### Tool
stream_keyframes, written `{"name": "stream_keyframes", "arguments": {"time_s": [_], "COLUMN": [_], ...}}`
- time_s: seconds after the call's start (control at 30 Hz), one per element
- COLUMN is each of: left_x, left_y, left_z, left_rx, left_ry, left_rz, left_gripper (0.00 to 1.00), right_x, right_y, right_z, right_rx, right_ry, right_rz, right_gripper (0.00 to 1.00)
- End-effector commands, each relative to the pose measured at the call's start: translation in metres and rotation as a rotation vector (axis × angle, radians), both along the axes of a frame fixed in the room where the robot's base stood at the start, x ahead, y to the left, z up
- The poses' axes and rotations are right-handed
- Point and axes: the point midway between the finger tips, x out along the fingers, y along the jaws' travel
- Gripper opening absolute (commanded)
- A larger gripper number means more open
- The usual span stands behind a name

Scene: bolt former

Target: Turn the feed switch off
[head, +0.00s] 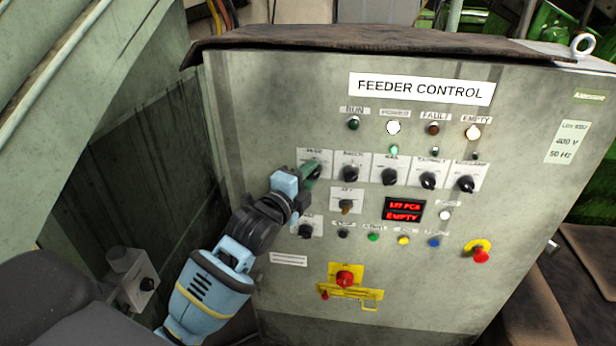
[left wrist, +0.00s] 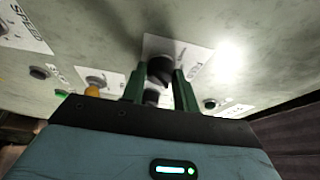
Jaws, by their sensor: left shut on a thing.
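A row of black rotary switches on white plates crosses the grey feeder control cabinet (head: 440,310) in the head view. My left gripper (head: 311,172) reaches from the lower left to the leftmost plate (head: 304,156) of this row. The green fingers mostly hide its knob there. In the left wrist view, my left gripper (left wrist: 159,80) has its two fingers on either side of a black knob (left wrist: 160,68), shut on it. I take this knob for the feed switch; its label is only partly readable, and which way it points is unclear. My right gripper is not in view.
Other switches (head: 351,173) stand close to the right. An amber knob (head: 346,206) and a row of buttons (head: 373,237) lie below. A red and yellow main switch (head: 345,278) is lower down, and an emergency stop (head: 480,254) is at right. A red display (head: 404,210) shows EMPTY.

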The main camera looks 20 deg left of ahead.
Motion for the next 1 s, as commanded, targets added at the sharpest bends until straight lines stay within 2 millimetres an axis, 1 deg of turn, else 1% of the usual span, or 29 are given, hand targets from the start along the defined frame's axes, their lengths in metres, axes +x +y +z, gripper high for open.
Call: {"name": "stream_keyframes", "arguments": {"time_s": [0.17,0.33,0.8,1.0], "left_x": [-0.0001,0.0000,0.0006,0.0007], "left_y": [0.0000,-0.0004,-0.0018,-0.0024], "left_z": [-0.0008,-0.0019,-0.0063,-0.0068], "left_rx": [-0.030,-0.107,-0.479,-0.613], "left_ry": [-0.008,-0.030,-0.134,-0.173], "left_rz": [0.000,0.001,0.002,0.000], "left_gripper": [0.07,0.07,0.07,0.07], "right_x": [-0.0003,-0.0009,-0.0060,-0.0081], "right_y": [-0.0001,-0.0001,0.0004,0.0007], "right_z": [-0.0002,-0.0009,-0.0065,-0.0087], "right_rx": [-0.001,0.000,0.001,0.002], "right_ry": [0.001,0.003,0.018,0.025], "right_rz": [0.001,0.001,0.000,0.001], "right_gripper": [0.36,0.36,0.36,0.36]}}
